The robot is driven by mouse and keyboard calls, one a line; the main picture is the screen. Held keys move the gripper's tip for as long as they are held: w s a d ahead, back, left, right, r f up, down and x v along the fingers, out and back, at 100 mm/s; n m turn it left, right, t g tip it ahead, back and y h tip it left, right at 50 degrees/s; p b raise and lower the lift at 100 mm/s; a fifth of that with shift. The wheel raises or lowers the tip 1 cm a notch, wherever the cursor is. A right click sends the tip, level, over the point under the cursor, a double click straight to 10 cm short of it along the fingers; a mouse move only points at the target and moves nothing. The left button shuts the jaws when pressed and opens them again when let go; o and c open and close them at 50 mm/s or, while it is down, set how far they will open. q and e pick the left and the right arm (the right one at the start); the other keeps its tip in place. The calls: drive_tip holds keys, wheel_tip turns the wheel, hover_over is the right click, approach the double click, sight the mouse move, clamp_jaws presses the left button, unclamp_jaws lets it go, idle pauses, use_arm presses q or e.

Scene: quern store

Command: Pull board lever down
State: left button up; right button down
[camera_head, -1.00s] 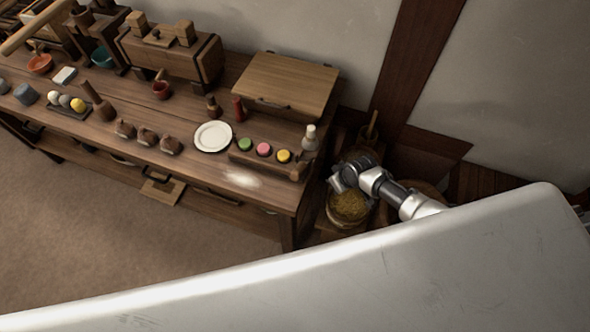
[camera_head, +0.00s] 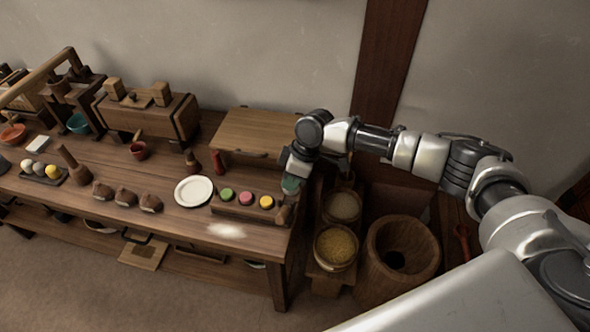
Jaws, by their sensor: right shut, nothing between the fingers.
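A low wooden board (camera_head: 234,212) with green, pink and yellow round pieces lies near the table's right front corner. A short wooden lever (camera_head: 283,214) stands at the board's right end. My right gripper (camera_head: 296,167) hangs just above and behind that lever, at the table's right edge, apart from it in the picture. The jaws are small here and look shut and empty. A greenish bottle (camera_head: 290,185) shows partly below the gripper; its top is hidden. My left gripper is not in view.
A white plate (camera_head: 194,191), a red bottle (camera_head: 217,162) and a large wooden box (camera_head: 258,132) stand near the board. Right of the table are a bin of yellow grain (camera_head: 335,247), a paler bin (camera_head: 342,206) and a wooden mortar (camera_head: 401,255).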

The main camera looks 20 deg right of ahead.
sight(281, 217)
drive_tip(key=x, duration=0.3)
drive_tip(key=s+p+x, duration=0.1)
drive_tip(key=x, duration=0.2)
drive_tip(key=shift+s+a+f, duration=0.15)
drive_tip(key=shift+s+f, duration=0.1)
drive_tip(key=shift+s+a+f, duration=0.1)
drive_tip(key=shift+s+f, duration=0.1)
drive_tip(key=shift+f, duration=0.15)
drive_tip(key=shift+s+a+f+p, duration=0.45)
drive_tip(key=shift+s+f, duration=0.1)
drive_tip(key=shift+s, duration=0.1)
